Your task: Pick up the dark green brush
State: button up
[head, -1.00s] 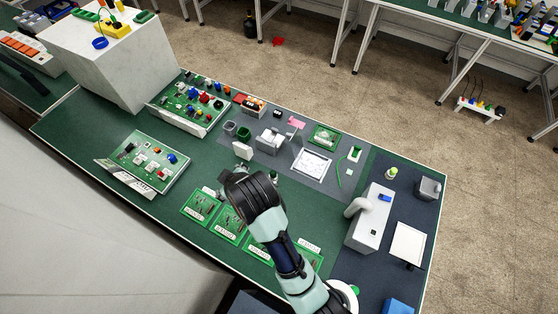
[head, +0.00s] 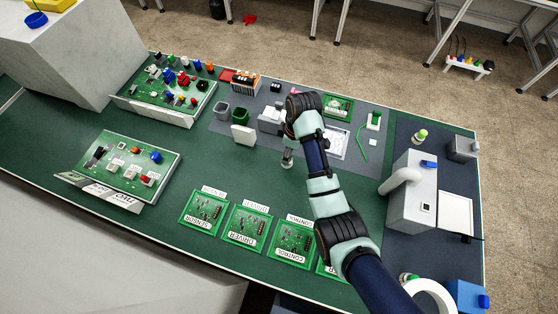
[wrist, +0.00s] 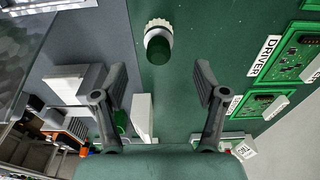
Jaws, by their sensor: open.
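A small upright piece with a dark green round top and a white ridged ring (wrist: 157,45) stands on the green mat in the wrist view; it seems to be the brush. In the head view it shows small and unclear (head: 287,158), just below my wrist. My gripper (wrist: 160,73) is open and empty. Its two fingers are apart, and the green piece lies ahead of their tips, roughly centred between them. In the head view the arm hides most of the gripper.
Green boards (head: 246,224) lie in a row in front. A white block (head: 243,139) and grey and green cups (head: 222,111) stand to the left. A grey machine (head: 411,190) stands at right. The mat left of the boards is largely clear.

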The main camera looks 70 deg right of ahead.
jog(key=shift+s+f, duration=0.1)
jog(key=shift+f, duration=0.2)
notch_tip(320, 180, down, 2)
jog(key=shift+b, duration=0.3)
jog(key=f, duration=0.1)
jog(key=f+b, duration=0.1)
jog(key=f, duration=0.1)
jog(key=w+f, duration=0.1)
jog(key=f, duration=0.1)
jog(key=shift+c, duration=0.2)
jog(key=c, duration=1.3)
notch_tip(320, 180, up, 20)
jog(key=p, duration=0.7)
jog(key=shift+p, duration=0.4)
